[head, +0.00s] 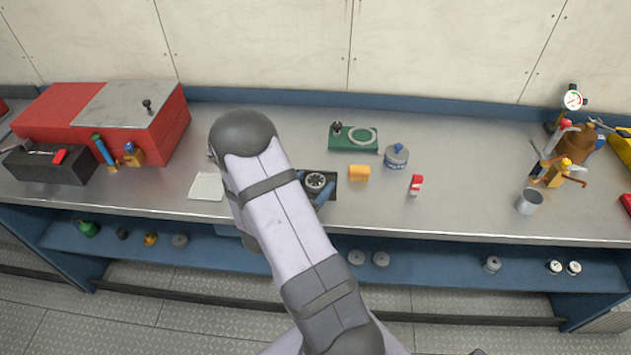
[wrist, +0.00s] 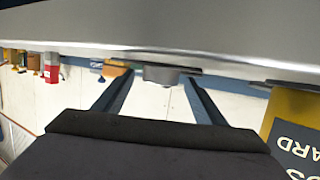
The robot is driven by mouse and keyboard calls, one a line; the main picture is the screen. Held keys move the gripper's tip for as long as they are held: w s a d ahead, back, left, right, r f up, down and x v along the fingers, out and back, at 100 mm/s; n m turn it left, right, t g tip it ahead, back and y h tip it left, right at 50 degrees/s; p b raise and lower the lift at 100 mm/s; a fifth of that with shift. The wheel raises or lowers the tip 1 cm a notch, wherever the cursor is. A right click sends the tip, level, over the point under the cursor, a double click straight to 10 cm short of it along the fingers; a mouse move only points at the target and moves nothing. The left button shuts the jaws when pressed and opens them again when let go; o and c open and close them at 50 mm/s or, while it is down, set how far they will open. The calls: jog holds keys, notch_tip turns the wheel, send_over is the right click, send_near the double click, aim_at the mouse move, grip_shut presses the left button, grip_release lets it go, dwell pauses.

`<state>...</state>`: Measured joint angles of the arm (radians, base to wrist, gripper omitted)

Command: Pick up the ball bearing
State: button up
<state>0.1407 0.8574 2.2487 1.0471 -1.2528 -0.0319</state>
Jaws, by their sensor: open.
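The ball bearing (head: 315,181), a metal ring with a dark inner part, sits on a dark square mat (head: 331,186) near the front of the bench. In the wrist view, which is upside down, a grey cylindrical shape that looks like the bearing (wrist: 160,73) shows between the fingertips. My gripper (wrist: 158,80) is open, with its two dark blue fingers spread to either side of it. I cannot tell whether either finger touches it. In the head view my arm hides most of the gripper; part of a blue finger shows beside the bearing.
An orange block (head: 359,173) stands close to the right. A yellow lettered object (wrist: 292,125) is at the wrist view's right.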

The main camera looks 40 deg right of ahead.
aim_at(312, 185)
jog(key=shift+c, duration=0.6)
jog(key=c, duration=1.3)
jog(key=shift+o, duration=0.2)
jog(key=shift+r, duration=0.15)
notch_tip(312, 185, up, 10)
